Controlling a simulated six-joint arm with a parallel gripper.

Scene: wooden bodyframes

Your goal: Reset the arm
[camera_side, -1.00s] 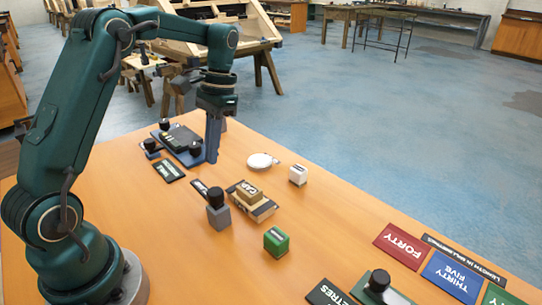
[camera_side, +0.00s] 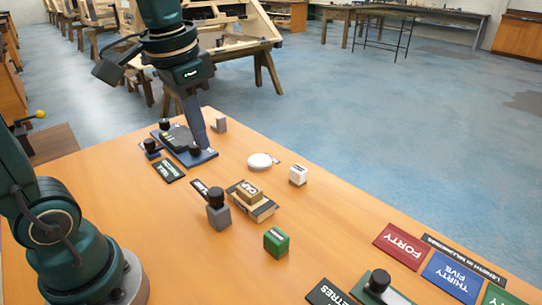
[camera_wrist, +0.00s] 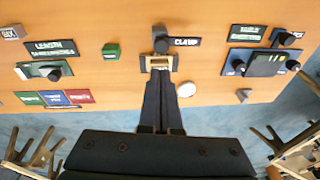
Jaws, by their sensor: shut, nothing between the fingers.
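My gripper (camera_side: 203,146) is shut and empty. In the side view its slim dark blue fingers slant down in front of the blue base with black knobs (camera_side: 206,156); I cannot tell if they touch it. In the wrist view my gripper (camera_wrist: 160,76) points toward the tan clamp piece (camera_wrist: 159,60), with its closed fingers seen below it. The wrist sits above the far end of the table. The upper part of my arm is out of the side view.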

